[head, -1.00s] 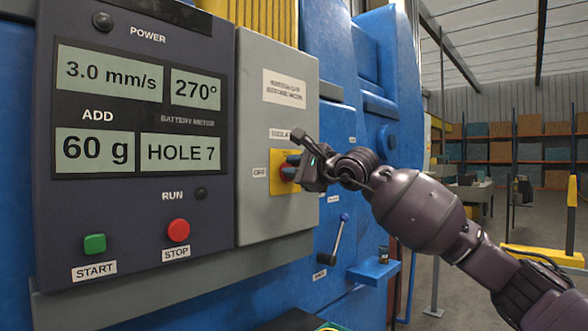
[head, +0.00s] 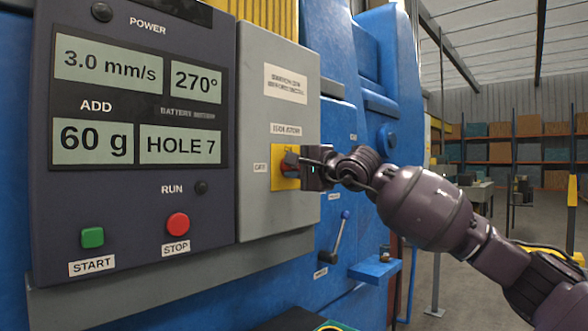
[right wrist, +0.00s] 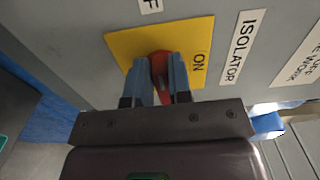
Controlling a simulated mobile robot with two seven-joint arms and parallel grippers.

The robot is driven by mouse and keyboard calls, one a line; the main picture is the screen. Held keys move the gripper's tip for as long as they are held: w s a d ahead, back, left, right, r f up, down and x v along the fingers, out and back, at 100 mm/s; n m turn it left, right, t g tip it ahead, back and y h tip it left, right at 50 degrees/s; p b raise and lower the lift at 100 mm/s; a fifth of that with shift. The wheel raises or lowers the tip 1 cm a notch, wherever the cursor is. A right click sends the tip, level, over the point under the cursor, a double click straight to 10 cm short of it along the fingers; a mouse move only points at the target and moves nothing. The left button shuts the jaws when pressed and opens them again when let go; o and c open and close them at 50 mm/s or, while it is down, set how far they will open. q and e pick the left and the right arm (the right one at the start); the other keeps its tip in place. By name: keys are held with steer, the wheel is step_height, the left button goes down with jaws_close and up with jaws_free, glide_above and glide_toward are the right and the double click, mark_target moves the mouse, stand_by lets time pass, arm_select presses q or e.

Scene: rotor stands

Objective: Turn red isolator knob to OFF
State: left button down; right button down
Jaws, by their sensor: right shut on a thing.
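The red isolator knob (right wrist: 159,70) sits on a yellow plate (right wrist: 195,35) marked ON, beside an ISOLATOR label (right wrist: 243,48). In the head view the yellow plate (head: 277,182) is on the grey box, with an OFF label (head: 260,168) to its left. My right gripper (right wrist: 160,75) is shut on the knob, with a blue finger on each side of it. In the head view my right gripper (head: 292,167) reaches the plate from the right and hides most of the knob. My left gripper is not in view.
A dark control panel (head: 130,185) with a green START button (head: 93,237) and a red STOP button (head: 178,224) is left of the grey box (head: 270,215). A small lever (head: 340,235) and a blue ledge (head: 375,270) are below right.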

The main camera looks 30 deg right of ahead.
steer(key=shift+f, duration=0.1)
steer(key=c, duration=1)
jaws_free()
steer(key=shift+c, duration=0.2)
steer(key=v, duration=1.1)
steer(key=shift+w, duration=0.1)
